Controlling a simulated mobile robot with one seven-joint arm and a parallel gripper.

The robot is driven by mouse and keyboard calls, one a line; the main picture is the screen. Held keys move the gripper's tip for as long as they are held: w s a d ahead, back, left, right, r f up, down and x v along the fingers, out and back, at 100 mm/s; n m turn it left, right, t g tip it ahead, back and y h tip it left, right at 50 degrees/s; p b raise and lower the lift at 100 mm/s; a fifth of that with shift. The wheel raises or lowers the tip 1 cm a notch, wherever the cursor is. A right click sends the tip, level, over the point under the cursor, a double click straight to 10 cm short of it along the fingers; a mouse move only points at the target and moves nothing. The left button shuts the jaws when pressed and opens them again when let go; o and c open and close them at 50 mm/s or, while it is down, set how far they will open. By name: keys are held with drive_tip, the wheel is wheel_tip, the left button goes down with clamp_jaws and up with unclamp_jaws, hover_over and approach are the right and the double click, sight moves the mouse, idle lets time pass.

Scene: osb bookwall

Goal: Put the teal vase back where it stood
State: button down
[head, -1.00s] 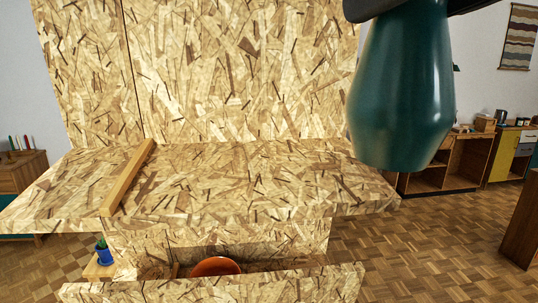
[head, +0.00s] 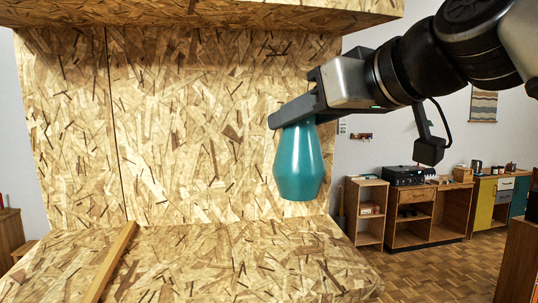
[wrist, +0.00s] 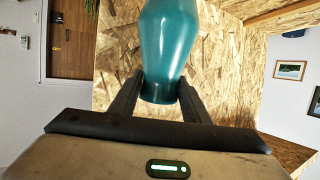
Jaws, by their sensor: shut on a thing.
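The teal vase (head: 299,165) hangs from my gripper (head: 296,116) in the head view, upright, with its wide body below the jaws. It is in the air above the right part of the OSB shelf board (head: 220,262), with the OSB back panel behind it. In the wrist view the vase (wrist: 166,45) sits between the two fingers of my gripper (wrist: 158,90), which are shut on its narrow end. The top of the vase is hidden by the gripper in the head view.
A wooden strip (head: 112,262) lies on the left of the shelf board. An upper OSB board (head: 200,14) overhangs the space. The shelf board around the strip is bare. A wooden cabinet (head: 428,215) stands beyond to the right.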

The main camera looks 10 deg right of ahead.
sight(313, 155)
drive_tip(key=f, duration=0.3)
drive_tip(key=shift+s, duration=0.3)
wheel_tip(313, 155, down, 3)
drive_tip(key=shift+w+f, duration=0.3)
drive_tip(key=shift+f, duration=0.1)
drive_tip(key=shift+f+b, duration=0.45)
drive_tip(key=shift+b, duration=0.05)
drive_tip(key=c, duration=1)
unclamp_jaws()
drive_tip(key=shift+s+r+p, duration=0.1)
drive_tip(key=shift+r+p, duration=0.65)
drive_tip(key=shift+p, duration=0.35)
drive_tip(key=b+v, duration=0.1)
drive_tip(key=v, duration=0.4)
drive_tip(key=b+v, duration=0.1)
drive_tip(key=v, duration=0.5)
drive_tip(key=shift+s+d+f+b, duration=0.15)
drive_tip(key=shift+s+d+b, duration=0.05)
drive_tip(key=shift+s+b, duration=0.15)
